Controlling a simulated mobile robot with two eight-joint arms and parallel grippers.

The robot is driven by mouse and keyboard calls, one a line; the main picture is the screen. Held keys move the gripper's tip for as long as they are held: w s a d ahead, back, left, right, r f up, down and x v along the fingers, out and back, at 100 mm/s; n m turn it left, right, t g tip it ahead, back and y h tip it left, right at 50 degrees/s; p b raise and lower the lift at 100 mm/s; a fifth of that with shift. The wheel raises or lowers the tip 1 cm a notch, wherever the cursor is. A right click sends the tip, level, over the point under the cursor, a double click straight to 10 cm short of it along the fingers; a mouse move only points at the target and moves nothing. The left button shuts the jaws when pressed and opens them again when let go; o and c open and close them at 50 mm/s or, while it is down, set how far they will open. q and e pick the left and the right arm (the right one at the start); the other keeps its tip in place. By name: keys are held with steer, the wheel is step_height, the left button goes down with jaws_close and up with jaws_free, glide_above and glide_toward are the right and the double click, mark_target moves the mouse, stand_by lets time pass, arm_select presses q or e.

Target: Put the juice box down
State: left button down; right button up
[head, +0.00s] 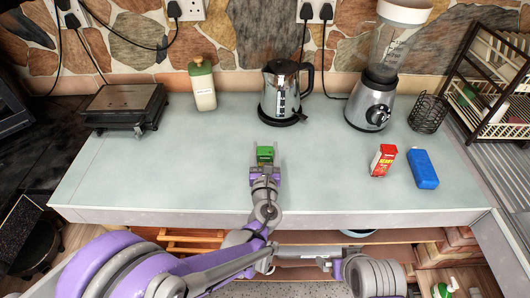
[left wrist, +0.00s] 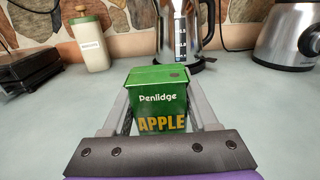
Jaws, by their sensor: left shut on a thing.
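A green juice box (head: 265,153) is between the fingers of my left gripper (head: 265,165), over the middle of the pale counter (head: 200,170). In the left wrist view the juice box (left wrist: 158,100) stands upright, its front reading "Penlidge APPLE", with a finger of the left gripper (left wrist: 158,115) along each side. The gripper is shut on it. The bottom of the box is hidden, so I cannot tell whether it touches the counter. My right arm (head: 365,275) shows low in the head view, below the counter's front edge; its jaws cannot be made out.
A blender (head: 373,100), wire holder (head: 428,112), red carton (head: 383,160) and blue block (head: 422,169) are to the right. Counter around the box is clear.

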arm_select(q)
steer(key=shift+f, duration=0.35)
steer(key=shift+f, duration=0.15)
steer(key=shift+c, duration=0.8)
jaws_free()
